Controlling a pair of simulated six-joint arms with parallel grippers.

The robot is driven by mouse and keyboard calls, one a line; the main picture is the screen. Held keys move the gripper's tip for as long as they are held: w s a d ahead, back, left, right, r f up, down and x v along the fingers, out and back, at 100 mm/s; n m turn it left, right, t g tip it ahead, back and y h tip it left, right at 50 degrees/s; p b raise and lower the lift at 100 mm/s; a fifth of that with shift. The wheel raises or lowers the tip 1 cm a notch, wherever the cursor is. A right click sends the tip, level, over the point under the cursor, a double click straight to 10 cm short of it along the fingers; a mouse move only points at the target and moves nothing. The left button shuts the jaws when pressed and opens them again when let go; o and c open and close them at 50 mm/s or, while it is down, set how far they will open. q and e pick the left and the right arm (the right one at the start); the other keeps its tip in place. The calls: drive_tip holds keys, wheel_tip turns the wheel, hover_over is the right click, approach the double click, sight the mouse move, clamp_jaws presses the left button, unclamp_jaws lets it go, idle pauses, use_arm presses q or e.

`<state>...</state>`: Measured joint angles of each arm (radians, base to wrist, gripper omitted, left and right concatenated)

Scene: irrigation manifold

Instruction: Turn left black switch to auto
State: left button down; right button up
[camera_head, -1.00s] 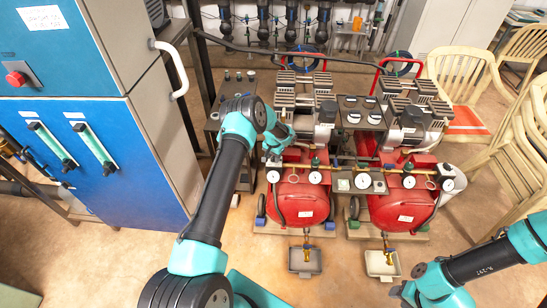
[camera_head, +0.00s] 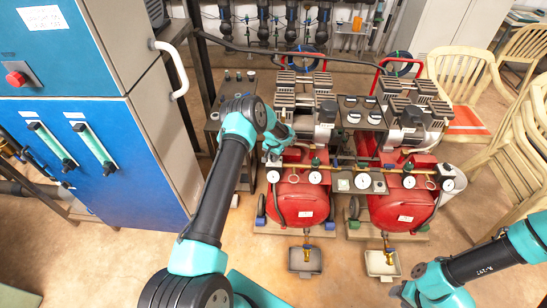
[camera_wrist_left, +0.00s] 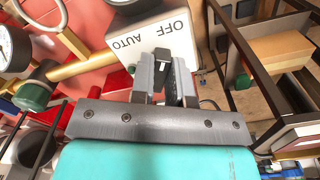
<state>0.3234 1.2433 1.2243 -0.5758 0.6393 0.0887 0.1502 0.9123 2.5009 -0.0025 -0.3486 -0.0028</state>
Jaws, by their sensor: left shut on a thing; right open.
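A white switch box (camera_wrist_left: 145,38) marked OFF and AUTO fills the upper middle of the left wrist view. The left black switch (camera_wrist_left: 163,55) stands on its face, near the lettering. My left gripper (camera_wrist_left: 167,78) is shut on this switch, with a grey finger on either side; the fingers partly cover it. In the head view my left gripper (camera_head: 274,148) is at the left compressor (camera_head: 300,204), above its red tank, and the switch is hidden there. My right gripper (camera_head: 401,291) is open and empty at the lower right, apart from the compressors.
A second red compressor (camera_head: 403,211) stands right of the first. A pipe with gauges (camera_head: 362,181) runs across both fronts. Two small trays (camera_head: 304,262) sit on the floor below brass drain valves. A blue cabinet (camera_head: 120,170) stands left, wooden chairs (camera_head: 455,75) right. The front floor is mostly clear.

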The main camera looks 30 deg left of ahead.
use_arm(q)
drive_tip(key=shift+n, duration=0.4)
drive_tip(key=n, duration=0.5)
drive_tip(key=shift+d, duration=0.2)
drive_tip(key=n, duration=0.6)
drive_tip(key=shift+w+d, duration=0.15)
drive_tip(key=c, duration=1.1)
unclamp_jaws()
drive_tip(key=shift+r, duration=0.15)
